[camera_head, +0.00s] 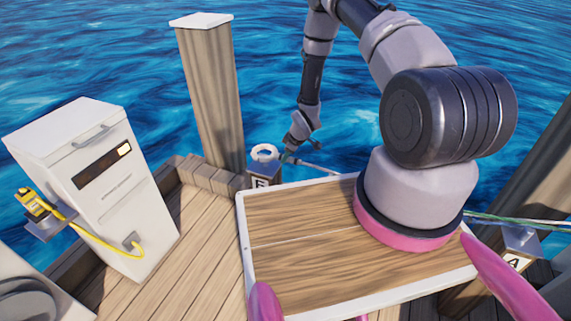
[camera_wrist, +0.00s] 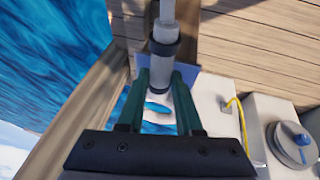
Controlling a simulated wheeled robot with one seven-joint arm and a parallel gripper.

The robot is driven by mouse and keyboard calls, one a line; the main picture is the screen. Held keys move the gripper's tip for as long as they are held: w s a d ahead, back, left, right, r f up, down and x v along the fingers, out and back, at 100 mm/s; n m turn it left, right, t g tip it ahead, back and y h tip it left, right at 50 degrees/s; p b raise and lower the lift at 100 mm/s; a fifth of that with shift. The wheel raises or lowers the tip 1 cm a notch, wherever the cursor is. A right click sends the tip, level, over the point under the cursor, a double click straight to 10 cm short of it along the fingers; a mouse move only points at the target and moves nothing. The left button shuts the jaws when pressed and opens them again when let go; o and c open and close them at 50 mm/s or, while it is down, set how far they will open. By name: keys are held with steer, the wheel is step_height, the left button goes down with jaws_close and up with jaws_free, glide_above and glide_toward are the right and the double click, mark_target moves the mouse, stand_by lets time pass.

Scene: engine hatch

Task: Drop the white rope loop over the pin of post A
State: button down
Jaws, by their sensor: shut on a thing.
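The white rope loop (camera_head: 265,151) shows in the head view as a ring at the top of a short post (camera_head: 262,176) whose letter looks like E or F. I cannot tell whether it rests there or hangs just above. My gripper (camera_head: 289,150) is just right of the ring. In the wrist view its green fingers (camera_wrist: 160,78) are shut on a pale rope piece with a dark band (camera_wrist: 164,52). The rope (camera_head: 322,168) runs right from the gripper behind the board. Post A (camera_head: 520,240) stands at the far right, partly hidden; its pin is not clearly visible.
A wooden board with a white rim (camera_head: 242,235) fills the lower middle. A tall wooden pile (camera_head: 211,95) rises behind the lettered post. A white cabinet (camera_head: 105,190) with a yellow hose stands left. Thin lines (camera_head: 515,221) reach post A. Open water lies beyond the dock.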

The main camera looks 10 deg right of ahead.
step_height(320, 180, up, 13)
steer(key=shift+r, duration=0.2)
stand_by(1.3)
